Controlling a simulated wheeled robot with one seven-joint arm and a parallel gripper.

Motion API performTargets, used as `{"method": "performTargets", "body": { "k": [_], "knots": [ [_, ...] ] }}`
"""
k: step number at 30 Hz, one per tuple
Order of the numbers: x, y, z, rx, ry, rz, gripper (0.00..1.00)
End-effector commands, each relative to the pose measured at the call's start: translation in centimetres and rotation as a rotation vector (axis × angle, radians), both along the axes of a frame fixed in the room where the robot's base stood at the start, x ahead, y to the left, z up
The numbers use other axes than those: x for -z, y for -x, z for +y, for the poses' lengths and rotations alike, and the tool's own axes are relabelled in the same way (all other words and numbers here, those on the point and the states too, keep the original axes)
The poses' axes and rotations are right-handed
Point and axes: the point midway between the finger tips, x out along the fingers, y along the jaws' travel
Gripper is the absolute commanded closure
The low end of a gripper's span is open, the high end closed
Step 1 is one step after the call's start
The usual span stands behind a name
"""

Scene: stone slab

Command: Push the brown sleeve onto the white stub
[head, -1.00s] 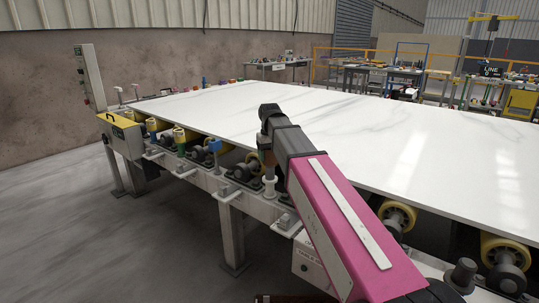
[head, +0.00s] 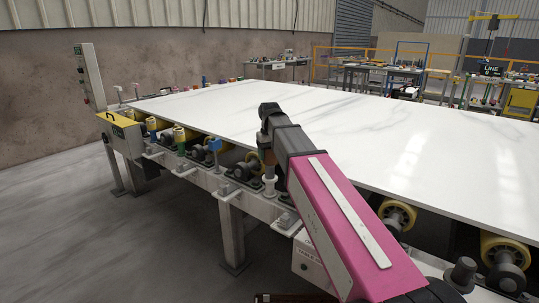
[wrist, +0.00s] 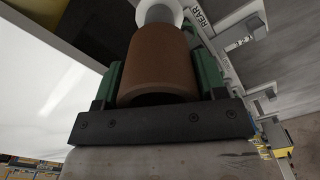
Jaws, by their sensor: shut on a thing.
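The brown sleeve (wrist: 158,58) fills the middle of the wrist view, its near open end dark inside. My gripper (wrist: 160,75) is shut on it, with a green finger pad on each side. The white stub (wrist: 160,13) shows just past the sleeve's far end, in line with it. In the head view the sleeve (head: 267,157) hangs upright under my gripper (head: 265,143), directly above the white stub (head: 270,183). The sleeve's far end meets or overlaps the stub's top; I cannot tell how deep, since the sleeve hides it.
A white stone slab (head: 330,130) lies on the roller frame right beside my gripper. Along the frame's edge (head: 206,181) stand rollers, brackets and a blue-topped post (head: 214,147). A yellow-topped box (head: 123,130) is at the far left end. Open floor lies to the left.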

Motion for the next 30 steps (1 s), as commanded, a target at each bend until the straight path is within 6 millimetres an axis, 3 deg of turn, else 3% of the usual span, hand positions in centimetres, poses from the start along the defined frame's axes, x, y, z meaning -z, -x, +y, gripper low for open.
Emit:
{"method": "performTargets", "body": {
  "k": [30],
  "knots": [
    [1.4, 0.0, 0.0, 0.0, 0.0, 0.0, 0.61]
  ]
}}
